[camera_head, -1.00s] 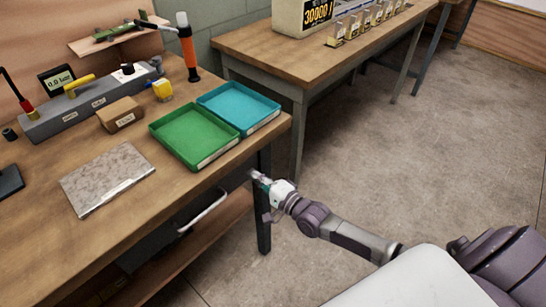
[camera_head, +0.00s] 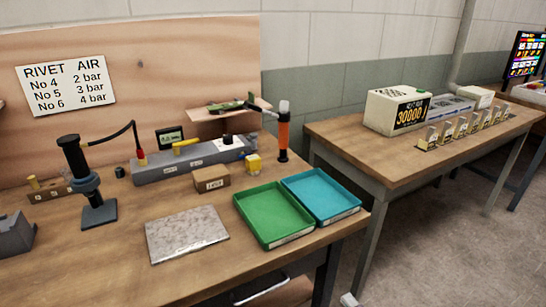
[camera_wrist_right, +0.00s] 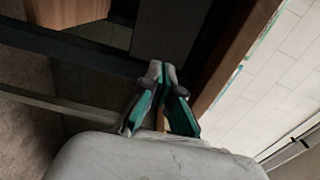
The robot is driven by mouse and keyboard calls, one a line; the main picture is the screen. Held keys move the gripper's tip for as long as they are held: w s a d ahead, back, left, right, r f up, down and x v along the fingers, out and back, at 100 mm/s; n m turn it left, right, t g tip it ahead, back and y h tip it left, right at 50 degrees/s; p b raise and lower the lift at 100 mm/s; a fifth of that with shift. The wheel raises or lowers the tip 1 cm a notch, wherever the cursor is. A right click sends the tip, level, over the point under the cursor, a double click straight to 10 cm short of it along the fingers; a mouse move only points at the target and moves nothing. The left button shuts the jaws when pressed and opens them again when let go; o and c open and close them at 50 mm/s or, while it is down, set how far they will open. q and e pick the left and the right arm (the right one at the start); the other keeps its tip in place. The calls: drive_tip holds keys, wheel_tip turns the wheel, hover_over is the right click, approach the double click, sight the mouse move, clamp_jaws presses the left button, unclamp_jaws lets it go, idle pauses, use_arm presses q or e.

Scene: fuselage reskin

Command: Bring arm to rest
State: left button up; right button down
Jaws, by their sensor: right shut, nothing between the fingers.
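My right gripper (camera_wrist_right: 163,72) shows in the right wrist view, its teal-lined fingers together at the tips with nothing between them. It is below the workbench top, beside the bench's dark frame. In the head view only a small pale part of my right arm or gripper (camera_head: 348,299) shows at the bottom edge, near the bench's right front leg. My left gripper is in neither view.
The wooden workbench (camera_head: 120,275) holds a green tray (camera_head: 272,213), a blue tray (camera_head: 320,194), a metal sheet (camera_head: 186,233), a small box (camera_head: 210,179) and an orange-handled tool (camera_head: 283,135). A second bench (camera_head: 345,137) stands at right. Floor (camera_head: 440,225) is clear between.

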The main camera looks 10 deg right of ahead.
drive_tip(key=s+d+f+n+g+h+p, duration=0.1)
drive_tip(key=s+d+f+n+g+h, duration=0.25)
drive_tip(key=f, duration=0.85)
drive_tip(key=s+d+f+n+g+h+p, duration=0.1)
drive_tip(key=s+f+n+g+p, duration=0.2)
drive_tip(key=s+f, duration=0.6)
drive_tip(key=s+a+f+n+g, duration=0.2)
drive_tip(key=s+f, duration=0.3)
drive_tip(key=s, duration=0.3)
drive_tip(key=s+a+f+n+g+h, duration=0.1)
drive_tip(key=s+f+n+g, duration=0.3)
drive_tip(key=s, duration=0.5)
drive_tip(key=s+a+f+n+g+p, duration=0.1)
drive_tip(key=s+a+f+n+g, duration=0.2)
drive_tip(key=s+f, duration=0.5)
drive_tip(key=shift+s+a+n, duration=0.25)
drive_tip(key=shift+s+n, duration=0.1)
drive_tip(key=shift+s, duration=0.4)
drive_tip(key=shift+h, duration=0.25)
